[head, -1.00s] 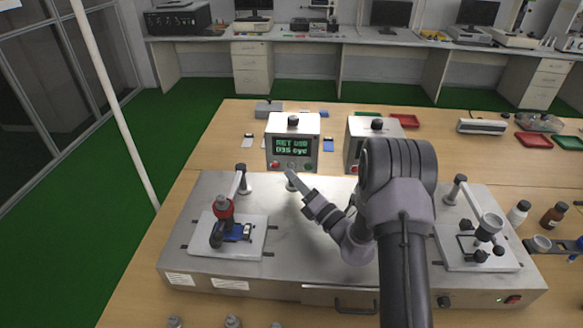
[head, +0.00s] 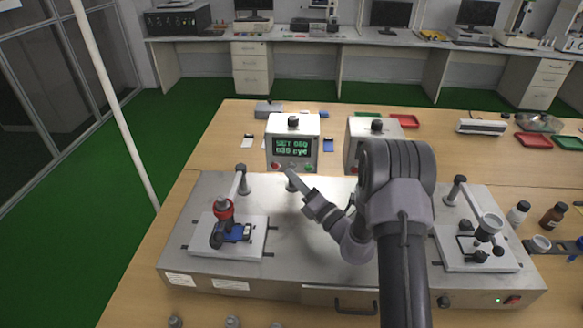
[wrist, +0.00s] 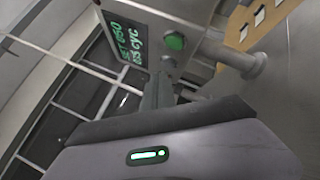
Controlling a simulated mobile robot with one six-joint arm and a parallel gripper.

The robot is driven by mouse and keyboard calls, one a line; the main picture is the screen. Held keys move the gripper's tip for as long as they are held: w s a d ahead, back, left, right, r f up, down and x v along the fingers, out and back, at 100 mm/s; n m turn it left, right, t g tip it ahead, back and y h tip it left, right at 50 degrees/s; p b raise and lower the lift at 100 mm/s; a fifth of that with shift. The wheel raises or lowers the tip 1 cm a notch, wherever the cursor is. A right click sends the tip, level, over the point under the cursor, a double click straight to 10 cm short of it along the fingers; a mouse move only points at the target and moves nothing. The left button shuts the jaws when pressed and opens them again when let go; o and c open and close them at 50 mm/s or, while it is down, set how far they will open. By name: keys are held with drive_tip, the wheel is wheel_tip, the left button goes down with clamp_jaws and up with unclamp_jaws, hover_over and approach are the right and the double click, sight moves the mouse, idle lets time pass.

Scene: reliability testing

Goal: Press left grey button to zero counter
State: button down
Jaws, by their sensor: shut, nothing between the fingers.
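The left control box (head: 293,142) is light grey, with a lit green display (head: 292,147) that seems to read "SET 050" over "035 cyc". Below the display are a red button (head: 276,167) at left and a green button (head: 309,168) at right. Small grey buttons lie between them, hard to make out. My gripper (head: 290,173) is shut and empty, its tips close in front of the lower panel. In the wrist view the tips (wrist: 162,78) are just by a grey button (wrist: 168,62), near the green button (wrist: 175,41). I cannot tell whether they touch it or which grey button it is.
A second control box (head: 358,138) stands to the right, partly behind my arm. A metal test platform (head: 290,250) lies below, with a clamped fixture (head: 224,212) at left and another fixture (head: 482,230) at right. Bottles (head: 553,215) stand at far right.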

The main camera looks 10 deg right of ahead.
drive_tip(key=shift+w, duration=0.2)
drive_tip(key=shift+w+d, duration=0.15)
drive_tip(key=shift+w, duration=0.2)
idle(0.5)
drive_tip(key=shift+s, duration=0.1)
drive_tip(key=shift+s+a, duration=0.2)
drive_tip(key=shift+s, duration=0.5)
drive_tip(key=s, duration=0.1)
drive_tip(key=s+a+b, duration=0.1)
drive_tip(key=s, duration=0.2)
drive_tip(key=shift+s+a+b, duration=0.3)
drive_tip(key=shift+s, duration=0.05)
idle(0.6)
